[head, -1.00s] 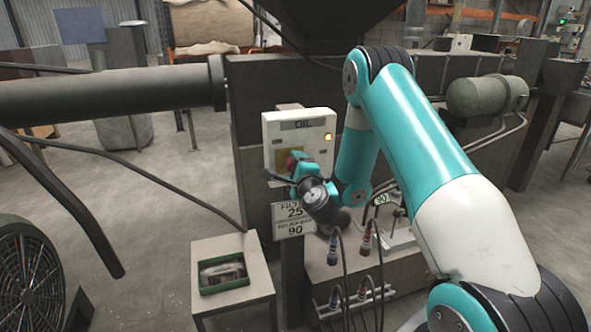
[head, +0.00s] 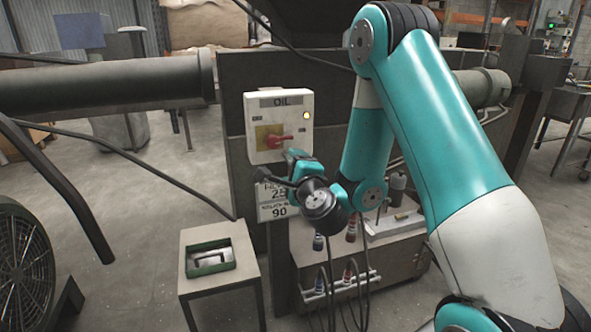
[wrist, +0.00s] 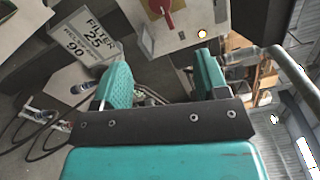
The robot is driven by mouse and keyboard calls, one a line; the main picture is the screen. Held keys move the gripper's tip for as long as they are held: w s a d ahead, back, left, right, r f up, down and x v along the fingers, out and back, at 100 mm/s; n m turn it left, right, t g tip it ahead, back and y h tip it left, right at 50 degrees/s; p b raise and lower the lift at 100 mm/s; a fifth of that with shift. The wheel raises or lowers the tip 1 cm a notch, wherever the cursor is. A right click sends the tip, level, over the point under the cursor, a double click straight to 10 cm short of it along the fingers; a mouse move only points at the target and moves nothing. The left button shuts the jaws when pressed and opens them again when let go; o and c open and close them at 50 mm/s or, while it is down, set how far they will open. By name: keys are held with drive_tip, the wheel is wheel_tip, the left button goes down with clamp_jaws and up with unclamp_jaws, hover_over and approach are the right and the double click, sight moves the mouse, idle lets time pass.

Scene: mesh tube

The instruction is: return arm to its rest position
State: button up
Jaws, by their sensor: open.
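My gripper (head: 291,170) hangs just below the white OIL switch box in the head view, with my teal arm bent above and to its right. In the wrist view my gripper (wrist: 165,85) shows two teal fingers spread apart with nothing between them. The OIL box (head: 279,128) has a red rotary handle (head: 281,141) on a yellow plate and a lit yellow lamp. The red handle also shows at the top of the wrist view (wrist: 160,5). The gripper appears apart from the box and handle.
A sign reading FILTER 25 (head: 272,203) is close behind the gripper. A small table (head: 222,289) with a green tray (head: 193,262) stands at lower left. Cables with plugs (head: 318,242) hang below the gripper. A long dark pipe (head: 100,90) crosses at left.

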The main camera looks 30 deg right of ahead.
drive_tip(key=shift+a, duration=0.1)
idle(0.3)
drive_tip(key=s+a+r+n+g+y+p, duration=0.1)
drive_tip(key=s+a+r+n+g+y, duration=0.2)
drive_tip(key=a+n, duration=0.35)
drive_tip(key=s+a+r+n+g+y+p, duration=0.1)
drive_tip(key=a+r+n+y, duration=0.2)
drive_tip(key=a+n+y, duration=0.3)
drive_tip(key=s+a+r+n+g+y+p, duration=0.25)
drive_tip(key=a+n+y, duration=0.2)
drive_tip(key=a, duration=0.35)
drive_tip(key=s+r+n+g+h+p, duration=0.1)
drive_tip(key=s+n+g, duration=0.4)
drive_tip(key=s, duration=0.6)
drive_tip(key=s+r+n+g+h+p, duration=0.1)
drive_tip(key=s+n+g+h, duration=0.3)
drive_tip(key=s, duration=0.8)
drive_tip(key=r+n+g, duration=0.1)
drive_tip(key=n+g, duration=0.1)
drive_tip(key=n, duration=0.2)
drive_tip(key=shift+d+r+n, duration=0.2)
drive_tip(key=shift+r+n, duration=0.05)
drive_tip(key=shift+n, duration=0.15)
drive_tip(key=shift+s, duration=0.1)
